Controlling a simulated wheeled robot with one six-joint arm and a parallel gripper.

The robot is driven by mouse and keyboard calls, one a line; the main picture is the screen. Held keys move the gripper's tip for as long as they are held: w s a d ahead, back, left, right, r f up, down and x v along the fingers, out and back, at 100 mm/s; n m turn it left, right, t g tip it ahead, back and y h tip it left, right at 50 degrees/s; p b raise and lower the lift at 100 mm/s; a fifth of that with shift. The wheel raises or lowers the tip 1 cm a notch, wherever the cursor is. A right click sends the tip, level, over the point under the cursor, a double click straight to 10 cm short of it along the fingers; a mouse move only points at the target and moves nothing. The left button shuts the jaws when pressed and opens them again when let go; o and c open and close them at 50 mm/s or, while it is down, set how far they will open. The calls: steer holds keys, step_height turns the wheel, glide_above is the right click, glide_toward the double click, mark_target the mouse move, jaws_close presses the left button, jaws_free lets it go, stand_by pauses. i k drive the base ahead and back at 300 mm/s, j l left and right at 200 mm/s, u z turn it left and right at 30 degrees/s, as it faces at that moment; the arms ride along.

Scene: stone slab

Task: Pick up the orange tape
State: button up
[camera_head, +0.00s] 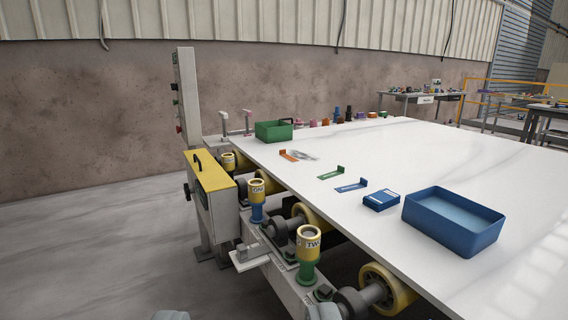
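A small flat orange piece with a raised end (290,156) lies on the far left part of the white stone slab (430,160), close to its left edge. It looks like the orange tape, but it is too small to be sure. A pale, clear-looking item (304,155) lies right beside it. Two grey tips at the bottom edge look like my gripper (247,315); they are wide apart with nothing visible between them. Most of the gripper is out of frame. It is far from the orange piece.
Similar green (331,173) and blue (351,186) pieces lie nearer. A blue box (381,200), blue tray (453,222) and green bin (273,131) stand on the slab. Small coloured items line the far edge. Yellow rollers (388,288) and a yellow-topped cabinet (209,172) flank the left edge.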

mark_target(282, 151)
steer(key=i+z, duration=0.15)
steer(key=i, duration=0.35)
steer(key=i+j, duration=0.25)
steer(key=i, duration=0.25)
steer(key=i+j+u, duration=0.1)
steer(key=i+j, duration=0.2)
steer(key=i, duration=0.2)
steer(key=i+j, duration=0.2)
steer(key=i, duration=0.3)
steer(key=i+j+u, duration=0.1)
steer(key=i+j, duration=0.15)
steer(key=i, duration=0.3)
steer(key=i+j, duration=0.2)
steer(key=i, duration=0.3)
